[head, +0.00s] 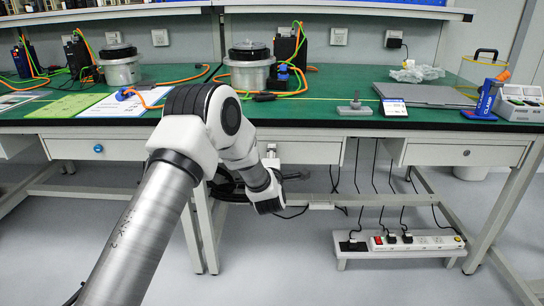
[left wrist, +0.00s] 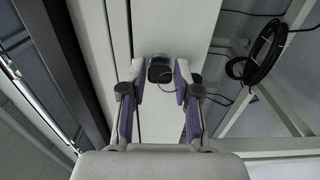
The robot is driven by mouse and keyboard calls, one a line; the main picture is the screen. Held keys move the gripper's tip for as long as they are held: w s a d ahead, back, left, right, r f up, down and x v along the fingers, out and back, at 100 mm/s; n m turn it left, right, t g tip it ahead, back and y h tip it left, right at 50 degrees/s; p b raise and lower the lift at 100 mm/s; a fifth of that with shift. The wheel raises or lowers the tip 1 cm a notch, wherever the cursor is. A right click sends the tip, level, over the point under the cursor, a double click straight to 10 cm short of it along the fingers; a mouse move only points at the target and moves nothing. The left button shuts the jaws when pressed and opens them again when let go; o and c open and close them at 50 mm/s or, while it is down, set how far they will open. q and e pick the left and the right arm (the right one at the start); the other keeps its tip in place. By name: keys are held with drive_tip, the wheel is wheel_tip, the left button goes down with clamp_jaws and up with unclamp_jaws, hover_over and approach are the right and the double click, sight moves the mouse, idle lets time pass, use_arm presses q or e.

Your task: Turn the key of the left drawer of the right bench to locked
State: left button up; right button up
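The left drawer (head: 312,153) of the right bench is a white front under the green top, in the head view. In the left wrist view a dark key head (left wrist: 160,70) sticks out from the white drawer front (left wrist: 178,30). My left gripper (left wrist: 162,80) has its fingers parted, one on each side of the key head, with a narrow gap visible. A thin ring hangs by the key, and a dark piece shows partly behind the right finger. My right gripper is not in view.
The green benchtop (head: 330,112) lies just above the drawer. Cables hang below the bench, above a power strip (head: 415,243). Another drawer with a blue knob (head: 98,148) is at the left.

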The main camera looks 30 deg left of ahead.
use_arm(q)
drive_tip(key=shift+o, duration=0.4)
drive_tip(key=v, duration=1.2)
drive_tip(key=shift+a+f, duration=0.1)
